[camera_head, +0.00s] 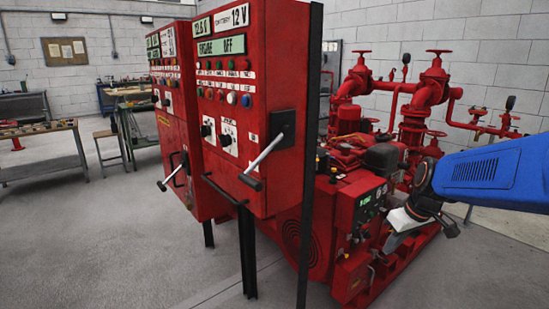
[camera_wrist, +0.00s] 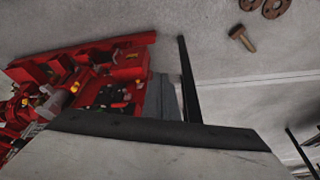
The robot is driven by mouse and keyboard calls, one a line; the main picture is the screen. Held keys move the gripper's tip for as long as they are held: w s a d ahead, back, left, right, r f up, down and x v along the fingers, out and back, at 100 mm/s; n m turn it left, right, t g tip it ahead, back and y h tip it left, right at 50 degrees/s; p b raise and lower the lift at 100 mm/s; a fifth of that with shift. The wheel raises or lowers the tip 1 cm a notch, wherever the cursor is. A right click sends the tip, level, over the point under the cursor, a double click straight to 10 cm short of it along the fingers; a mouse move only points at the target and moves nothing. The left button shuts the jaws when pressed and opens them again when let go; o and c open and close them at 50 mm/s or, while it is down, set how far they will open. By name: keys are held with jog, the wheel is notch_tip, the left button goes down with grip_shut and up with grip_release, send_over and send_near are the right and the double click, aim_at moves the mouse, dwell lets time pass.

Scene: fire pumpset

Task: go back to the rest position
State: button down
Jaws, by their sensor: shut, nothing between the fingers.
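My gripper (camera_head: 393,243) hangs at the end of my blue arm at the right of the head view. It is shut and empty, pointing down and left in front of the red pumpset (camera_head: 352,150). I cannot tell whether it touches the pumpset. The pumpset's red base shows tilted at the left of the wrist view (camera_wrist: 128,62). A large pale surface with a dark edge fills the bottom of the wrist view and hides what lies below.
Two red control cabinets (camera_head: 262,185) with levers stand on black legs, left of my gripper. Workbenches (camera_head: 40,150) stand at the far left. The grey floor (camera_head: 110,245) is clear at front left. A hammer-like tool (camera_wrist: 242,38) and round flanges (camera_wrist: 272,8) show in the wrist view.

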jog(key=s+a+m, duration=0.1)
jog(key=s+m, duration=0.1)
jog(key=s, duration=0.9)
jog(key=s+a+m+t+h, duration=0.1)
jog(key=s+a+m, duration=0.1)
jog(key=s, duration=0.9)
jog(key=shift+s+a+r, duration=0.25)
jog(key=shift+s+r, duration=0.05)
jog(key=shift+s, duration=0.1)
